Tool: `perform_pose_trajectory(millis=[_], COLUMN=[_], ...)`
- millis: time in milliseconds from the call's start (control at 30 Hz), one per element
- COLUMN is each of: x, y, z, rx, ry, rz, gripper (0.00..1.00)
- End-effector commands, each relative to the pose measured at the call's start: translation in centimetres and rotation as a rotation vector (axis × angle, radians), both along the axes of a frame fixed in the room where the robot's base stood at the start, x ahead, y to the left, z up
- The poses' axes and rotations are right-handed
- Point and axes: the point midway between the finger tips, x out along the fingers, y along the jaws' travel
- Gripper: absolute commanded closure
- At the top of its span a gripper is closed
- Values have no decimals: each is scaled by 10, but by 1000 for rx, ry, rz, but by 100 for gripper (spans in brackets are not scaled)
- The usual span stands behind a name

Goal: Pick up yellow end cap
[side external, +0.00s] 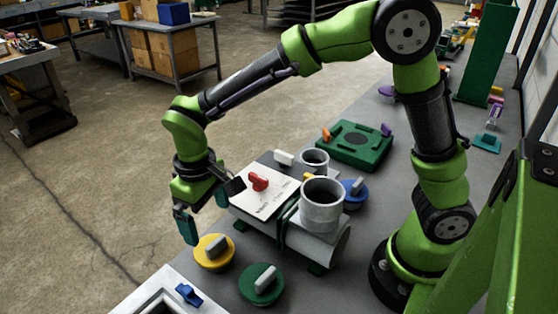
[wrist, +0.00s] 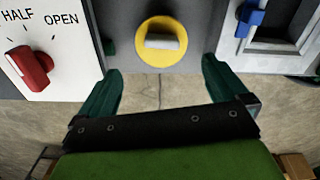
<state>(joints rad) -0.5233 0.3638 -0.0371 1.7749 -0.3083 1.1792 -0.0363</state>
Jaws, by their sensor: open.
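The yellow end cap (side external: 214,251) is a round disc with a grey bar handle, lying on the grey bench near its front left edge. It also shows in the wrist view (wrist: 160,58), at the top middle. My gripper (side external: 204,212) is open and empty, above and a little behind the cap in the side view. In the wrist view its two teal fingers (wrist: 160,80) are spread wide, with the cap between and just beyond their tips. Nothing hides the cap in the wrist view.
A green cap (side external: 262,284) lies right of the yellow cap. A grey duct with upright collars (side external: 322,205) and a white panel with a red knob (side external: 258,182) stand close behind. A white frame with a blue latch (side external: 188,294) is in front. A green fixture (side external: 354,144) sits farther back.

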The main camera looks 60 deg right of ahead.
Motion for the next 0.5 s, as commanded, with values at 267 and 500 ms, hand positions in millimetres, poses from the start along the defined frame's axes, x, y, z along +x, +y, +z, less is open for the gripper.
perform_pose_trajectory(millis=[267,500], x=[0,0], y=[0,0], z=[-54,-71], rx=[0,0], ry=[2,1], rz=[-2,-2], gripper=[0,0])
